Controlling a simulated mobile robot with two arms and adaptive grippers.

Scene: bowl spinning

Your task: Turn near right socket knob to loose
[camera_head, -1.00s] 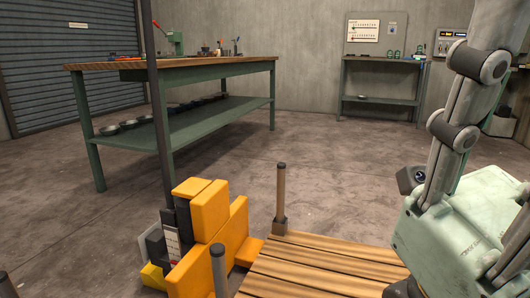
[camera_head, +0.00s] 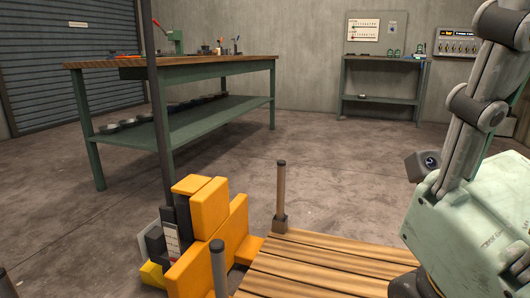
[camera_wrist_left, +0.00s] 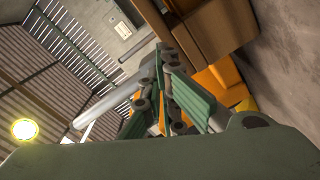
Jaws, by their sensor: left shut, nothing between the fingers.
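A slatted wooden pallet (camera_head: 320,265) lies at the bottom of the head view. One post (camera_head: 281,195) stands upright in a dark socket (camera_head: 280,225) at its far left corner. Another post (camera_head: 218,268) rises at the bottom edge of the view. I cannot make out any socket knob, and the pallet's near right corner is out of view. In the left wrist view my left gripper (camera_wrist_left: 170,62) is shut and empty, with brown wood beyond its fingers. My left gripper does not show in the head view. My right arm fills the right side, but its gripper is not visible.
An orange and black machine (camera_head: 210,230) with a tall dark mast stands left of the pallet. A green workbench (camera_head: 170,65) with tools and several bowls stands behind. A small table (camera_head: 382,98) is at the back wall. The floor between is clear.

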